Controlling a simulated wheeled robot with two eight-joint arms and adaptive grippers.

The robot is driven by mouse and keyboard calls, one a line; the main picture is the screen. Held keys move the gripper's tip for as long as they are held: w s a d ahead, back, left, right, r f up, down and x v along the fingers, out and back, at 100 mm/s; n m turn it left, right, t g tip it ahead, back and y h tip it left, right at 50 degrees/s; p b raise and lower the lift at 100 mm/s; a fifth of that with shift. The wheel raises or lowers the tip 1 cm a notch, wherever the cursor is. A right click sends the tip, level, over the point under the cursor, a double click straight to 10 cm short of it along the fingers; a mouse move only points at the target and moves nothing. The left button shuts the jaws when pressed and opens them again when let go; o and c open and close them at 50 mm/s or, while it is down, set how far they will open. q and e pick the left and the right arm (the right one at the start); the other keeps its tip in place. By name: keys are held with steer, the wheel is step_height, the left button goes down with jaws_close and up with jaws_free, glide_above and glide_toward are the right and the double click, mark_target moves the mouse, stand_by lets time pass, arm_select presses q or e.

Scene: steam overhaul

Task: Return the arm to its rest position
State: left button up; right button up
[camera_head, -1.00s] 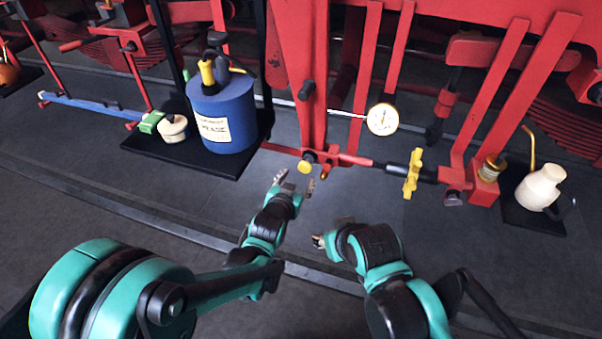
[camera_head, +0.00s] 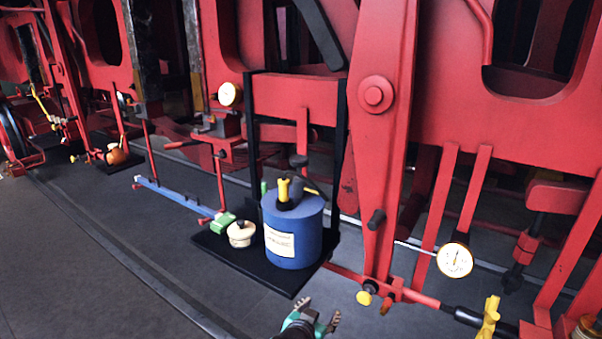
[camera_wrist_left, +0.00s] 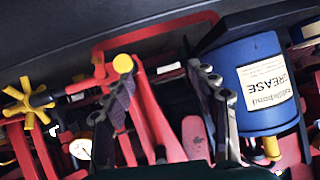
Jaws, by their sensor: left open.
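My left gripper (camera_head: 318,317) shows at the bottom edge of the head view, its fingers apart and nothing between them. In the left wrist view its two dark fingers (camera_wrist_left: 168,88) stand apart with an empty gap. It is in front of the black tray (camera_head: 290,287) that carries the blue grease drum (camera_head: 294,240). In the wrist view the drum (camera_wrist_left: 243,62) is to the right of the fingers, apparently apart from them. Most of the left arm is below the head picture. My right gripper is not in view.
A red frame with a dial gauge (camera_head: 455,260) and yellow handwheel (camera_head: 489,318) stands to the right. A cream pot (camera_head: 241,234) and green block (camera_head: 222,222) sit beside the drum; a blue bar (camera_head: 175,196) lies to the left. Dark floor (camera_head: 90,270) at lower left is clear.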

arm_select(q)
steer(key=s+a+n+g+y, duration=0.4)
steer(key=s+a+n, duration=0.2)
steer(key=s+a, duration=1.3)
steer(key=a, duration=0.4)
steer(key=shift+s+a+y, duration=0.25)
steer(key=shift+y, duration=0.15)
